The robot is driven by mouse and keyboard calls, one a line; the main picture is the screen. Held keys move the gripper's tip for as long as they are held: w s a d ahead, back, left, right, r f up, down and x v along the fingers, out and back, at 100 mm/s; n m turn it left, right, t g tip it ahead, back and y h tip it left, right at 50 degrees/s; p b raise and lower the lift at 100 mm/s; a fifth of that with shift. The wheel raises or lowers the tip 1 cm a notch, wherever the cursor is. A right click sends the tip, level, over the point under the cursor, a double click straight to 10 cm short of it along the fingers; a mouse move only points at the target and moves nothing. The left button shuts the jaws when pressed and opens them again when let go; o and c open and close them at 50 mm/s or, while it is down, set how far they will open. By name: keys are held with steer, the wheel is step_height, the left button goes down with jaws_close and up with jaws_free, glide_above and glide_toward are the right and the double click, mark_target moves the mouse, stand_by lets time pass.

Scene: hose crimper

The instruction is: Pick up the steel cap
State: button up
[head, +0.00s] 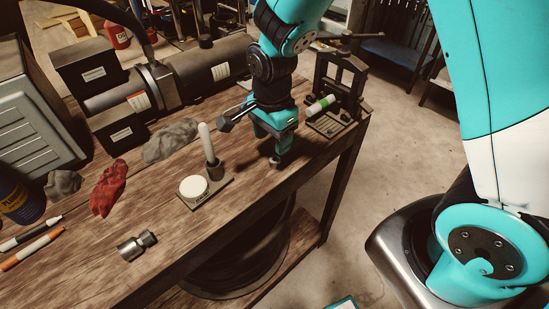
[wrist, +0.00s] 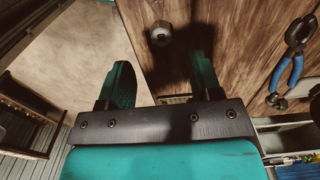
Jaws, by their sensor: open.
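The steel cap (wrist: 161,33) shows in the wrist view as a small grey hexagonal piece on the wooden bench top. It lies just beyond my gripper (wrist: 162,72), roughly in line with the gap between the two teal fingers. The fingers are apart with nothing between them. In the head view my gripper (head: 279,150) points down over the bench near its front edge. A small dark metal piece (head: 275,161) shows at the fingertips there, partly hidden; I cannot tell whether they touch it.
A stand with a white-topped disc and upright rod (head: 213,168) is left of my gripper. A press (head: 338,85) with a white-green cylinder stands to its right. A steel fitting (head: 137,245) lies at the front left. Blue-handled pliers (wrist: 287,70) lie right in the wrist view.

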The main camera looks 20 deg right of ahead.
mark_target(273, 160)
steer(key=shift+f+p, duration=1)
steer(key=shift+f, duration=2.65)
steer(key=c, duration=1)
